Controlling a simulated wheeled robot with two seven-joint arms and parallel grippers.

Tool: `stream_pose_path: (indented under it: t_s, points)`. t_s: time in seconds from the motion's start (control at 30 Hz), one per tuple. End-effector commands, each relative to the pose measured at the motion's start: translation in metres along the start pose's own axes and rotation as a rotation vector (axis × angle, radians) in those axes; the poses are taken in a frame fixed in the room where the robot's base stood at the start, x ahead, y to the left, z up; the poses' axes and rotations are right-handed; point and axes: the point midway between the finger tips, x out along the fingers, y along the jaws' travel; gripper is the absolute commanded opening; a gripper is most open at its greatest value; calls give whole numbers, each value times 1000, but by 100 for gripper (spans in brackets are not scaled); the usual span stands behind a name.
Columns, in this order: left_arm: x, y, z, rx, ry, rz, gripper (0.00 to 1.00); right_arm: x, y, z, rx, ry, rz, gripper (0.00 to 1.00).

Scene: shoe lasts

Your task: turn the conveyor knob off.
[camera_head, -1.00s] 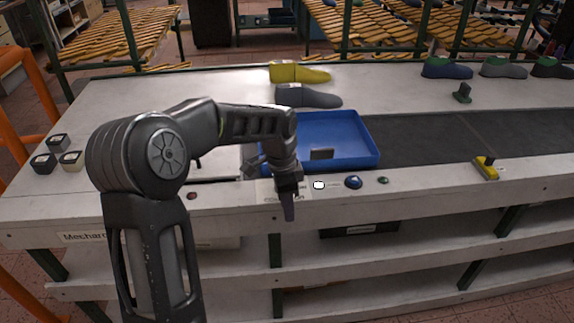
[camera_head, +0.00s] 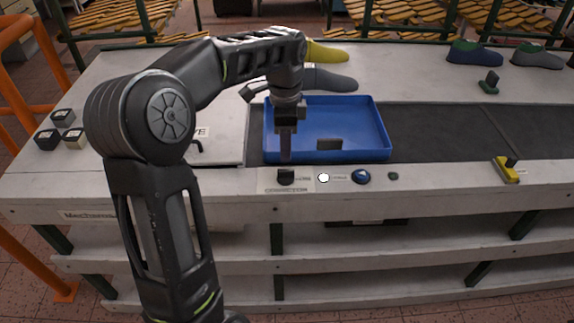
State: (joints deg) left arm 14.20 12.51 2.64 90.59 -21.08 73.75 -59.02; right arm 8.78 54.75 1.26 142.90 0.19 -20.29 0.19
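The conveyor knob (camera_head: 286,177) is a small dark knob on a labelled plate at the table's front edge. My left gripper (camera_head: 286,157) points down just above and behind it in the picture, with a small gap between fingertip and knob. Its fingers line up as one narrow dark strip, so I cannot tell whether they are open or shut. Nothing shows held in it. I cannot read the knob's setting. My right gripper is not in view.
A blue tray (camera_head: 378,143) holding a dark block lies behind the gripper on the dark belt (camera_head: 440,130). A white button (camera_head: 323,178), a blue button (camera_head: 361,177) and a yellow-black tool (camera_head: 507,170) are to the right. Yellow and grey shoe lasts stand behind the tray.

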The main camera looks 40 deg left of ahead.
Motion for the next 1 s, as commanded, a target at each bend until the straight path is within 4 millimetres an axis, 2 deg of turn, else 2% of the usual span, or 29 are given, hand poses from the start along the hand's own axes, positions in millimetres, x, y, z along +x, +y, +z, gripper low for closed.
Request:
stream_pose_path:
  t_s: [0.17,0.6,0.73,0.97,1.0]
  points:
    - [10,0,0,0,-2,4,35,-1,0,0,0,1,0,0]
    - [71,0,0,0,-1,3,35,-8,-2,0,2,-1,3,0]
    - [78,0,0,0,0,1,35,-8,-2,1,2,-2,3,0]
    - [78,0,0,0,0,1,35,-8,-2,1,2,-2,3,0]
    - [78,0,0,0,0,1,32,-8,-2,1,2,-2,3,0]
